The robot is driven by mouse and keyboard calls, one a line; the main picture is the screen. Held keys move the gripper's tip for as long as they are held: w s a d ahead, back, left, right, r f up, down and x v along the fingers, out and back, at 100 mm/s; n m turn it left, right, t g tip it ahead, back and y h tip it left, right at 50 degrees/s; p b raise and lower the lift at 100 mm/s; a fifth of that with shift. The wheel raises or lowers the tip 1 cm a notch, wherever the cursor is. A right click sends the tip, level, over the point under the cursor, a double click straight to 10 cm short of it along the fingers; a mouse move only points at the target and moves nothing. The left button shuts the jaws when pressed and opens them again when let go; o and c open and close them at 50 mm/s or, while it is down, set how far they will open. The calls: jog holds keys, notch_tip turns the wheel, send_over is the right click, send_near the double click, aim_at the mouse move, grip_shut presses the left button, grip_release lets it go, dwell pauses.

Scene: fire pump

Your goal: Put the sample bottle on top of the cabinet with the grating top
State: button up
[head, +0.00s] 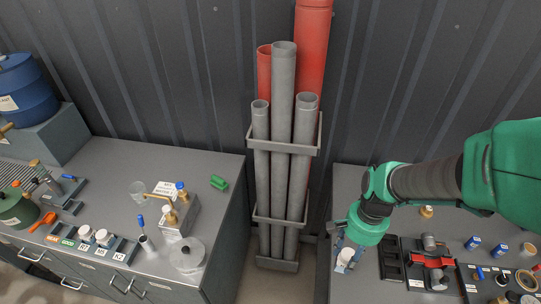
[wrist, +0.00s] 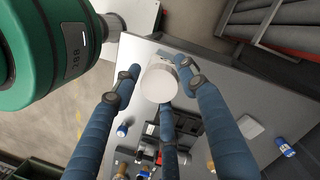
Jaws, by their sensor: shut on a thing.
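My gripper (head: 345,256) is at the left end of the right-hand bench. Its blue fingers are closed around a white-topped bottle, the sample bottle (head: 345,257). In the wrist view the round white top of the bottle (wrist: 158,84) sits between the fingers; its lower body is hidden. I cannot tell whether it touches the bench. A grating (head: 14,174) shows at the far left edge of the head view; the cabinet under it is mostly out of frame or hidden.
The right-hand bench (head: 345,190) holds black trays, a red vise (head: 432,262) and small blue-labelled cans. Grey and red pipes (head: 283,150) stand in a rack between the benches. The left bench (head: 110,160) carries bottles, a brass tap stand (head: 178,212) and jars. A blue drum (head: 25,90) is beyond.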

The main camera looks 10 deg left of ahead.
jog(key=w+a, duration=0.2)
jog(key=a, duration=0.3)
jog(key=w+a+r+p, duration=0.1)
jog(key=w+a, duration=0.1)
jog(key=a, duration=0.3)
jog(key=w+a+p, duration=0.1)
jog(key=w+a, duration=0.1)
jog(key=a, duration=0.3)
jog(key=shift+w+r, duration=0.3)
jog(key=shift+w, duration=0.05)
jog(key=shift+c, duration=0.2)
jog(key=s+a+f+n+p, duration=0.1)
jog(key=s+a+p, duration=0.15)
jog(key=a, duration=1.45)
jog(key=s+a+f+p, duration=0.1)
jog(key=s+a, duration=0.2)
jog(key=a, duration=1.4)
jog(key=s+a+f+p, duration=0.2)
jog(key=s+a, duration=0.8)
jog(key=a, duration=0.4)
notch_tip(320, 180, down, 7)
jog(key=shift+r, duration=0.2)
jog(key=w+a, duration=0.3)
jog(key=a, duration=0.4)
jog(key=w+a+f+p, duration=0.1)
jog(key=w+a, duration=0.2)
jog(key=a, duration=0.4)
jog(key=shift+w+a+f, duration=0.2)
jog(key=shift+a+f, duration=0.05)
jog(key=shift+f, duration=0.05)
